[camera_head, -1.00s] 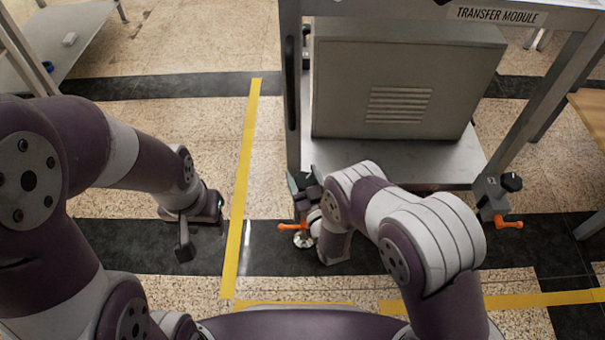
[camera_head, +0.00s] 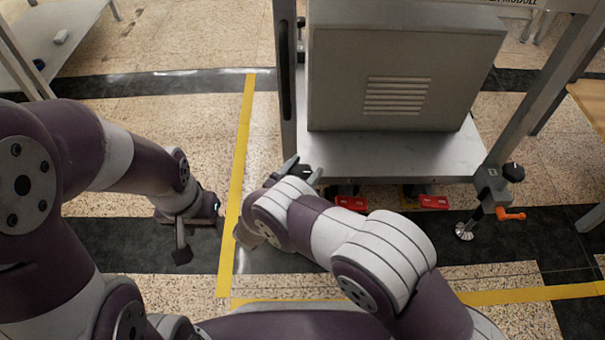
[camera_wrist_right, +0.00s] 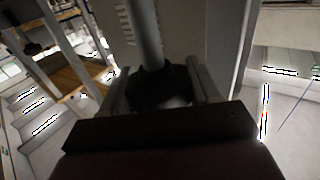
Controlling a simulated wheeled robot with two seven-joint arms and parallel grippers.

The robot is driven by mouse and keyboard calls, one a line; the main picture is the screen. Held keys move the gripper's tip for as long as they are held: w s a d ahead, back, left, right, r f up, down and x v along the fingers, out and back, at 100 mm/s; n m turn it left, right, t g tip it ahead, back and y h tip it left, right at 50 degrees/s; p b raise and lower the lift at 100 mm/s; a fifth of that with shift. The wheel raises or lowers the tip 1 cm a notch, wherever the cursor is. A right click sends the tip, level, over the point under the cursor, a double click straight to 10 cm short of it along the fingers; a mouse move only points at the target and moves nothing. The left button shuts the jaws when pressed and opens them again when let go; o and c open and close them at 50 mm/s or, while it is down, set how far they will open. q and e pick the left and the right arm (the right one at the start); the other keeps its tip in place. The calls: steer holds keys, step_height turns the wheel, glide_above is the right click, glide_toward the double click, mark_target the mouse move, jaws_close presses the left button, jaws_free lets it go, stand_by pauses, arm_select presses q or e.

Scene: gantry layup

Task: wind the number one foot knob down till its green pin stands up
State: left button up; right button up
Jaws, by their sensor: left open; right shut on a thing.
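The transfer module's front left foot has a dark round knob (camera_wrist_right: 160,88), seen between my right gripper's fingers in the right wrist view. My right gripper (camera_head: 303,172) is shut on this knob at the module's front left corner. My right wrist and forearm hide the rest of that foot in the head view. No green pin shows in either view now. My left gripper (camera_head: 182,240) is open and empty above the dark floor strip, left of the yellow line.
The front right foot has a black knob (camera_head: 513,172), an orange lever (camera_head: 511,215) and a round pad (camera_head: 465,232). Two red items (camera_head: 350,203) (camera_head: 433,202) show under the module's lower shelf (camera_head: 400,158). A grey table (camera_head: 50,45) stands at far left.

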steer(key=m+g+h+b, duration=0.5)
steer(key=m+g+b, duration=0.1)
steer(key=g, duration=0.1)
steer(key=shift+s+d+f+h+b, duration=0.15)
steer(key=shift+f+h+b, duration=0.2)
steer(key=shift+h+b, duration=0.05)
steer(key=shift+s+r+m+g+h+b, duration=0.15)
steer(key=shift+m+g+h+b, duration=0.25)
steer(key=shift+m+g+b, duration=0.45)
steer(key=shift+d+r+g+b, duration=0.1)
steer(key=shift+g+b, duration=0.3)
steer(key=shift+g, duration=0.35)
steer(key=shift+r, duration=0.1)
steer(key=o, duration=1)
steer(key=shift+c, duration=0.2)
